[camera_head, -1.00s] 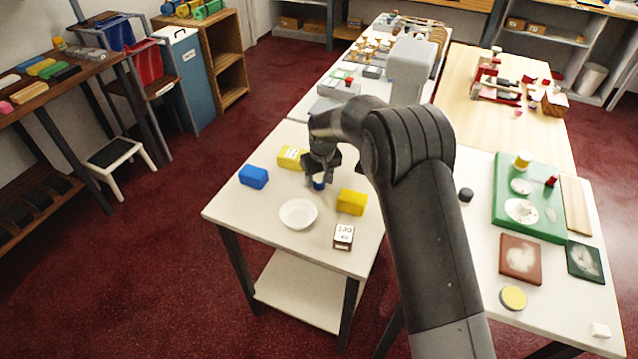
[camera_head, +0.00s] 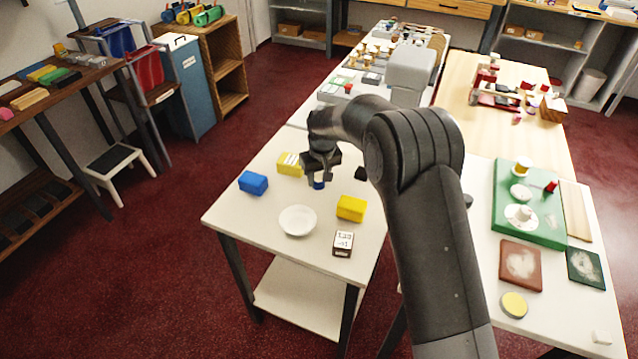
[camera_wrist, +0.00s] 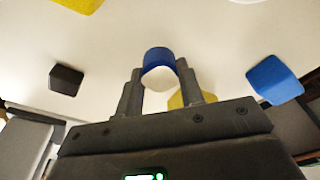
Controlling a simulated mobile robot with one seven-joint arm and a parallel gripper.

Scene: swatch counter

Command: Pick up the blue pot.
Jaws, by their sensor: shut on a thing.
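The blue pot (camera_wrist: 157,57) is a small blue cylinder with a white face, seen between the two fingertips of my gripper (camera_wrist: 160,80) in the wrist view. My gripper is shut on it. In the head view the pot (camera_head: 318,181) shows just below my gripper (camera_head: 320,172), over the white table. I cannot tell whether its base touches the table. My gripper hides part of it.
Around it on the table (camera_head: 265,235) are a blue block (camera_head: 253,183), a yellow block (camera_head: 351,208), another yellow block (camera_head: 289,164), a white bowl (camera_head: 297,221) and a small labelled box (camera_head: 343,243). A small black block (camera_wrist: 66,79) also lies near.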

